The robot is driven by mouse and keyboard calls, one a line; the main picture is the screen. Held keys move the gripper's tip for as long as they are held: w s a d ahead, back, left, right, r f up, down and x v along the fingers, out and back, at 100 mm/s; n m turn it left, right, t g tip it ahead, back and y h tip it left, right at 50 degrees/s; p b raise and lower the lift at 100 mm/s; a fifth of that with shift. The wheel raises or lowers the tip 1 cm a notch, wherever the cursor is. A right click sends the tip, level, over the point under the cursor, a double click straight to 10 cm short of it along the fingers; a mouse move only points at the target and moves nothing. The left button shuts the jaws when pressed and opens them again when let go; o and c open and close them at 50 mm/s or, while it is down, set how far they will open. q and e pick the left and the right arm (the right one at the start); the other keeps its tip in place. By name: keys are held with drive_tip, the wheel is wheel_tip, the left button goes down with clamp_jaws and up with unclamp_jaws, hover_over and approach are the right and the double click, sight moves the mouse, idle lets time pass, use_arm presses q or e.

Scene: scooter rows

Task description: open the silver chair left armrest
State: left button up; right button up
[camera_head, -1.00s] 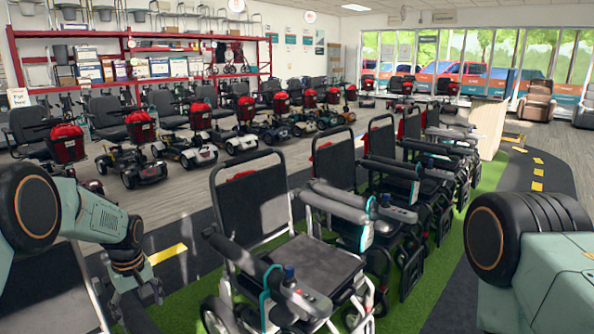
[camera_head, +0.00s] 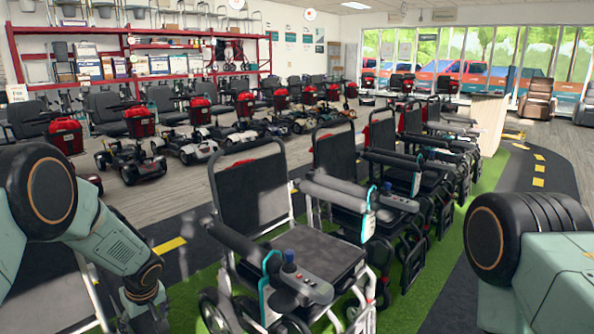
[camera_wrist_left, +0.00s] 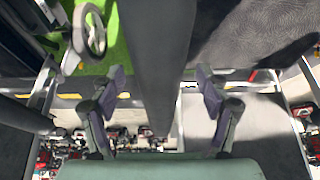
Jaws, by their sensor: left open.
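The silver chair (camera_head: 255,190) is the nearest wheelchair in the head view, with a black backrest and seat and silver frame. Its picture-left armrest (camera_head: 235,243) lies lowered beside the seat, with a joystick panel at its front end. Its other armrest (camera_head: 335,202) is on the picture-right side. In the left wrist view, a long dark bar, seemingly an armrest (camera_wrist_left: 157,50), runs between the fingers of my left gripper (camera_wrist_left: 162,78). The gripper is open; gaps show on both sides of the bar. In the head view its fingers are out of frame below. My right gripper is not in view.
More wheelchairs (camera_head: 385,150) stand in a row close behind the silver chair on green carpet (camera_head: 400,312). Scooters (camera_head: 130,150) line the far side, before a red shelf rack (camera_head: 125,55). A dark path (camera_head: 185,240) with yellow dashes runs between the rows.

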use_arm(q)
drive_tip(key=shift+d+f+b, duration=0.15)
drive_tip(key=shift+f+b, duration=0.65)
drive_tip(key=shift+b, duration=0.2)
drive_tip(key=p+v, duration=0.1)
drive_tip(key=v, duration=0.5)
drive_tip(key=shift+s+d+r+p, duration=0.1)
drive_tip(key=shift+s+r+p, duration=0.05)
drive_tip(key=shift+p, duration=0.2)
drive_tip(key=shift+r, duration=0.15)
drive_tip(key=shift+s+d, duration=0.1)
